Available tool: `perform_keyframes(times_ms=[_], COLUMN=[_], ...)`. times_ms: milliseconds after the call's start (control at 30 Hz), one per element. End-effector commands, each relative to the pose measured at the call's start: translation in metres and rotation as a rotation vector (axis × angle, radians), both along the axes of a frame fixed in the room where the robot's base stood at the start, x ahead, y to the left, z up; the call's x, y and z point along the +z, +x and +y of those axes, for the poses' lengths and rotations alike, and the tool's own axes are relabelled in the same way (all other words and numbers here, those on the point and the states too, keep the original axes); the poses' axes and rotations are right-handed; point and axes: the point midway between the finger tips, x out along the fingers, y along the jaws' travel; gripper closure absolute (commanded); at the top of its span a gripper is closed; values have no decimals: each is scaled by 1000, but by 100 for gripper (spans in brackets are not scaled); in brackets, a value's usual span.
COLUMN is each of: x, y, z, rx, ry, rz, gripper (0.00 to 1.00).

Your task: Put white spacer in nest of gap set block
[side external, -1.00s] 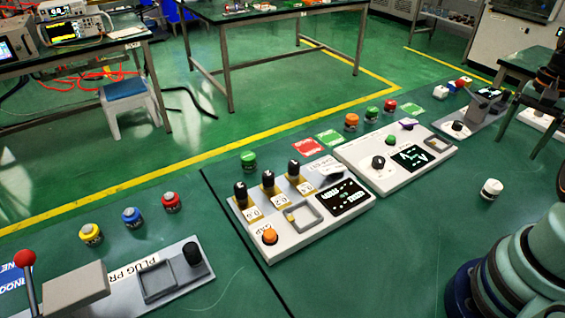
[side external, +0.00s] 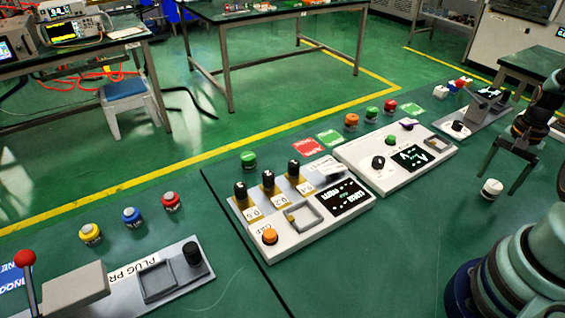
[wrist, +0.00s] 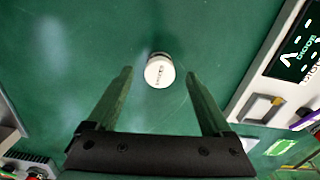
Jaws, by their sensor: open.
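The white spacer (side external: 491,188), a small round piece with a dark lower band, stands on the green bench at the right. My gripper (side external: 497,184) hangs over it with its two fingers apart. In the wrist view the spacer (wrist: 159,76) lies between the open fingertips (wrist: 159,71), with green bench visible on both sides; the height gap is hard to judge. The gap set block (side external: 292,245) is a pale panel at the middle, with an orange button, black knobs and a dark display. Its nest (side external: 318,226) is a square grey frame that looks empty of any spacer.
A second pale panel (side external: 375,184) with a display stands between the gap block and my gripper. Coloured round pieces, such as a green one (side external: 248,158), line the back. A plug panel (side external: 190,282) with a red-knobbed lever is at the left. Bench around the spacer is clear.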

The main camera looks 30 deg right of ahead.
Motion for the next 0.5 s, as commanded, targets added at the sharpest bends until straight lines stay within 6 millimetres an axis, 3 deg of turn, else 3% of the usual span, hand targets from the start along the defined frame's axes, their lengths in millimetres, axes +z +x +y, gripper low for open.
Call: perform_keyframes(times_ms=[200,467,500], x=[-17,-18,-18], y=[0,0,0], z=[0,-1,-1], rx=[0,0,0], ry=[0,-1,-1], rz=[0,-1,-1], gripper=[16,16,31])
